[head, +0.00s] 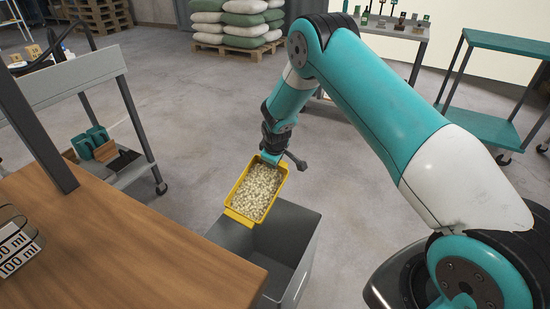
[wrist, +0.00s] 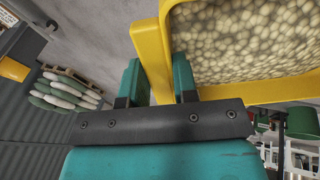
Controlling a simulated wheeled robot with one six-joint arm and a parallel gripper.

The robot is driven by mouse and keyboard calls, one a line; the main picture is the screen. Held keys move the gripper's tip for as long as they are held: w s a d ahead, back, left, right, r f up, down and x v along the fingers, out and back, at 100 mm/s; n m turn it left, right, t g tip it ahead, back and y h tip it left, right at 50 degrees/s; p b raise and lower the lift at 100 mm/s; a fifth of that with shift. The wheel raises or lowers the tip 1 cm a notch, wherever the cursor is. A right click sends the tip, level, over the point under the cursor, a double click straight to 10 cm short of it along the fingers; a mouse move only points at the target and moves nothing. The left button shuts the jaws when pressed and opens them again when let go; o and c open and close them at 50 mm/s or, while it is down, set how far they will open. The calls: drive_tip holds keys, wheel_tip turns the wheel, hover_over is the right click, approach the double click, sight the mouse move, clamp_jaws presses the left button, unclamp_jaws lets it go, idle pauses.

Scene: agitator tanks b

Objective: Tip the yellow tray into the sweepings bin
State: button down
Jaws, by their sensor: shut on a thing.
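The yellow tray (head: 232,212) is full of pale, rounded pellets (head: 258,188). It is held in the air over the far edge of the grey sweepings bin (head: 296,262), whose visible inside looks empty. My gripper (head: 270,157) is shut on the tray's far end. In the wrist view my teal fingers (wrist: 158,82) stand on either side of the tray's yellow wall (wrist: 150,55), and the pellets fill the tray (wrist: 240,40). I cannot tell the tray's exact tilt.
A wooden table (head: 130,250) lies left of the bin, close to the tray. A grey cart (head: 75,80) stands further left, and a teal cart (head: 500,45) at the far right. Sacks on a pallet (head: 238,25) stand at the back. The floor beyond the bin is clear.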

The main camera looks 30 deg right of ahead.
sight(274, 175)
drive_tip(key=f+g+b, duration=0.1)
drive_tip(key=f, duration=0.1)
drive_tip(key=w+f+g+b, duration=0.1)
drive_tip(key=f+b, duration=0.1)
drive_tip(key=f+y+b, duration=0.1)
drive_tip(key=f+b, duration=0.1)
drive_tip(key=shift+w+d+f+g, duration=0.25)
drive_tip(key=shift+w+d+g, duration=0.05)
drive_tip(key=shift+d+g, duration=0.1)
wheel_tip(274, 175, down, 2)
drive_tip(key=g+b, duration=0.1)
drive_tip(key=b, duration=0.1)
drive_tip(key=shift+w+y+b, duration=0.1)
drive_tip(key=shift+y+b, duration=0.2)
drive_tip(key=shift+r, duration=0.1)
idle(0.5)
